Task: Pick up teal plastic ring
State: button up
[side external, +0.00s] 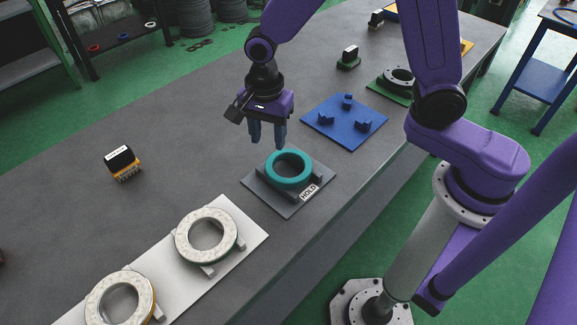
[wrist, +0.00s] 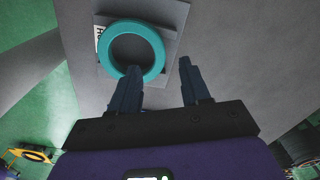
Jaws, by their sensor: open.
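The teal plastic ring (side external: 289,169) lies on a grey square fixture plate (side external: 258,193) labelled HOLD, seated among dark grey supports. My gripper (side external: 267,146) is open and empty, hanging fingers-down above the table, up and to the left of the ring in the side view. In the wrist view the ring (wrist: 132,51) shows at the upper left. The left finger overlaps the ring's lower edge in that picture, and the right finger is clear of it. The gripper (wrist: 159,75) appears above the ring, not around it.
A white plate (side external: 252,240) with two pale flanged rings stands at front left. A blue plate (side external: 343,122) with upright blocks lies behind the ring's fixture. A black and orange block (side external: 122,162) sits at left. A green fixture (side external: 393,84) stands at back right.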

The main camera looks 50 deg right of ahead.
aim_at(271, 159)
jog(key=shift+s+d+f, duration=0.1)
jog(key=shift+d+f, duration=0.05)
jog(key=shift+f, duration=3.05)
grip_shut()
